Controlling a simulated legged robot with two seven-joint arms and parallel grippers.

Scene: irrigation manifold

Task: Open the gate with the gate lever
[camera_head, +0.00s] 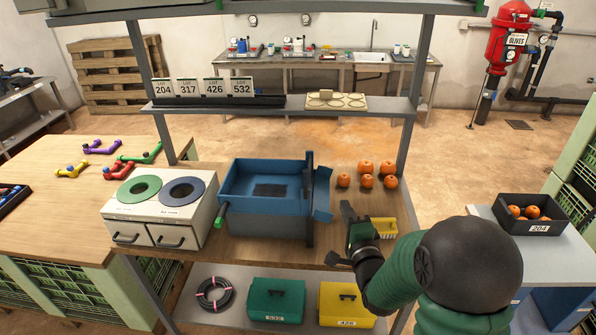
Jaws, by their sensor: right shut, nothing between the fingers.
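A blue open-topped bin (262,183) stands on the wooden bench, with a dark patch on its inner floor. A dark upright plate (309,200), which looks like the gate, stands at its right side, with a blue chute (322,194) beyond it. A short green handle (222,214), possibly the gate lever, sticks out at the bin's lower left front corner. My right gripper (350,235) is shut and empty, to the right of the bin and apart from the green handle. My left gripper is out of view.
A white two-hole unit (158,213) with drawers stands left of the bin. Several oranges (366,181) lie right of it, and a yellow basket (384,228) sits beside my right gripper. Shelf posts (413,100) rise at both sides. A black crate (540,226) stands far right.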

